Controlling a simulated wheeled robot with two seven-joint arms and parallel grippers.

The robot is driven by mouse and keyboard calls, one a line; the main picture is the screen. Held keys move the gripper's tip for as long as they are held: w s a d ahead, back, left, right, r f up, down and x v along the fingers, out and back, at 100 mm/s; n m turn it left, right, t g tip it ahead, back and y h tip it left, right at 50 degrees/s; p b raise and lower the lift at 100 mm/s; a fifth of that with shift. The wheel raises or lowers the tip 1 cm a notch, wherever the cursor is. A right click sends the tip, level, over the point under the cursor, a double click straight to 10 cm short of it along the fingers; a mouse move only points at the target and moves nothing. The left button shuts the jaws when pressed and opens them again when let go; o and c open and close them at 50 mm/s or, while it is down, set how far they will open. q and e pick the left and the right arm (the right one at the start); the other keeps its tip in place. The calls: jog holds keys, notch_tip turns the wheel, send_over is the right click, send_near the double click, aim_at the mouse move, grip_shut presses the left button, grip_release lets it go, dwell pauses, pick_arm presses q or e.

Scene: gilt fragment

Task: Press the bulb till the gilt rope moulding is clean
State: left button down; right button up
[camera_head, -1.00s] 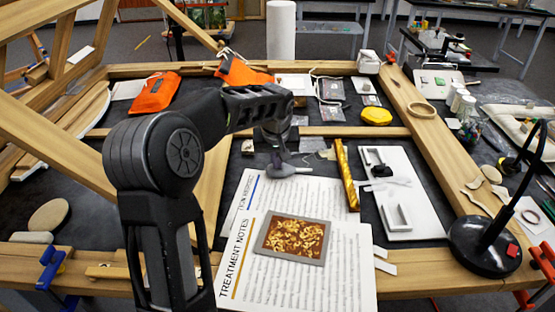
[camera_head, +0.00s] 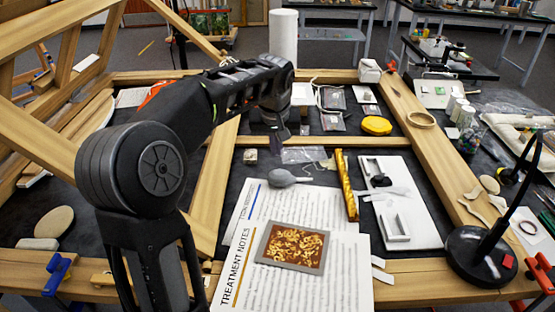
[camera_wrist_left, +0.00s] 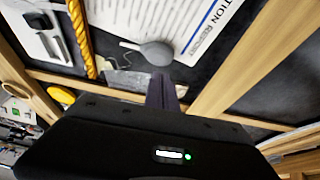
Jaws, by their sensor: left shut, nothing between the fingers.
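A grey bulb blower (camera_head: 281,178) lies at the top edge of the printed notes, and it also shows in the left wrist view (camera_wrist_left: 157,52). My right gripper is not in view.
Treatment notes (camera_head: 340,275) with a framed gilt fragment (camera_head: 293,245) lie in front. A white board (camera_head: 405,215) with small parts sits right of the moulding. A black lamp (camera_head: 480,255) stands at right. Wooden beams (camera_head: 215,190) frame the work area.

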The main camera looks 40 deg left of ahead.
pick_arm(q)
jog(key=shift+v, duration=1.6)
